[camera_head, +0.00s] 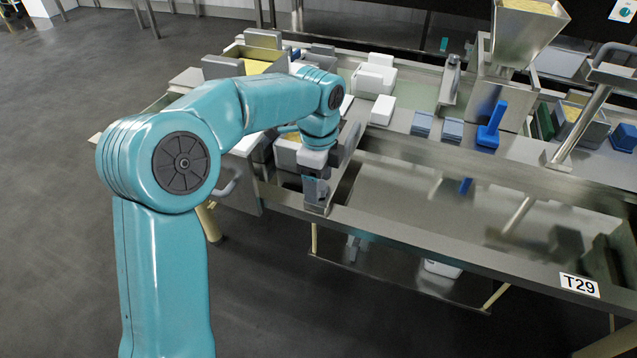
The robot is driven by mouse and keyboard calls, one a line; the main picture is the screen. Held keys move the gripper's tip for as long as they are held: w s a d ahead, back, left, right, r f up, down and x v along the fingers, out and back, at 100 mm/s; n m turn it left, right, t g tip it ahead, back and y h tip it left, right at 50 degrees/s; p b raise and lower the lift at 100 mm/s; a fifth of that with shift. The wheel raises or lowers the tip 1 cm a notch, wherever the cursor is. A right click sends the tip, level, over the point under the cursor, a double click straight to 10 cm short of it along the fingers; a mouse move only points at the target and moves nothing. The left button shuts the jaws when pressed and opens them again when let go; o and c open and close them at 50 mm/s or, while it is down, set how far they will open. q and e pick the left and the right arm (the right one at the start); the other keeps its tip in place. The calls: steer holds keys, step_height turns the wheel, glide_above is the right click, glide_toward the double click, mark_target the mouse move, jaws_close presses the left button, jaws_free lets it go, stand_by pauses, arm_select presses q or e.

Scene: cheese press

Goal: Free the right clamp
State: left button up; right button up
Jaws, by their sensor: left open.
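My left gripper (315,192) hangs pointing down at the front edge of the steel bench, left of the middle. Its fingers are small and partly merged with the metal around them, and I see nothing clearly held. A grey upright metal part (347,146) stands just right of the gripper, partly behind it. A similar upright grey part (450,80) stands farther back to the right, beside the pale green work area, well apart from the gripper. These look like a left and a right clamp, but I cannot tell their state. My right gripper is not in view.
White blocks (372,82) lie behind the gripper. A steel hopper (523,35), a blue-handled tool (491,128) and a slanted metal post (582,122) stand to the right. The sunken steel basin (440,205) in front is mostly empty. A T29 label (580,285) marks the front rail.

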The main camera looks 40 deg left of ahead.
arm_select(q)
steer(key=c, duration=1)
